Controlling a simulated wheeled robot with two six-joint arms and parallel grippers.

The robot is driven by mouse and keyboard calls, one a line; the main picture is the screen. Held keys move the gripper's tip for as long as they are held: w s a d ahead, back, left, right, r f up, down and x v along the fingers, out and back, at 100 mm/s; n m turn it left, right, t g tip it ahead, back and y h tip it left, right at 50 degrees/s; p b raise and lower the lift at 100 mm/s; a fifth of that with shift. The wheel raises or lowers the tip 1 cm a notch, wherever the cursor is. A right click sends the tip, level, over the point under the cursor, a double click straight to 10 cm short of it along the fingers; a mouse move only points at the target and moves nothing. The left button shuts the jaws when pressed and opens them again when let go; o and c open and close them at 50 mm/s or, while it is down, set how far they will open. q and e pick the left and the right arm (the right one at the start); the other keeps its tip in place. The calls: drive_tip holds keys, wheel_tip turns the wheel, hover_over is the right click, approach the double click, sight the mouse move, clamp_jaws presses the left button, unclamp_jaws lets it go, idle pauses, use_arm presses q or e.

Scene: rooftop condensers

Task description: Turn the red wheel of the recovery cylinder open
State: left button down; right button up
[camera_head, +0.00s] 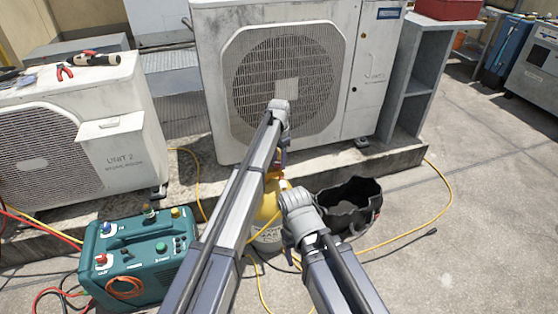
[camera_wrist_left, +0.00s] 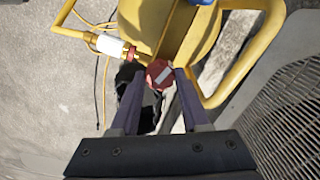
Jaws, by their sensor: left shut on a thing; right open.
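The recovery cylinder (camera_head: 268,206) is yellow with a grey lower part, and stands on the ground mostly hidden behind my arms in the head view. The left wrist view shows its yellow top (camera_wrist_left: 205,40) close up with a curved guard rail. The red wheel (camera_wrist_left: 159,72), with a pale mark on its face, sits between the fingertips of my left gripper (camera_wrist_left: 160,82), which is shut on it.
A black open bag (camera_head: 347,207) stands just right of the cylinder. A teal machine (camera_head: 135,262) with hoses is at left. A large condenser (camera_head: 285,75) stands behind, a smaller one (camera_head: 70,130) at left. Yellow hoses cross the ground. The right floor is mostly clear.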

use_arm(q)
drive_tip(key=n, duration=0.4)
drive_tip(key=shift+n, duration=0.3)
drive_tip(key=n, duration=1)
drive_tip(key=shift+n, duration=0.4)
drive_tip(key=n, duration=0.4)
drive_tip(key=shift+n, duration=0.6)
drive_tip(key=shift+c, duration=1.9)
unclamp_jaws()
drive_tip(key=shift+r, duration=0.15)
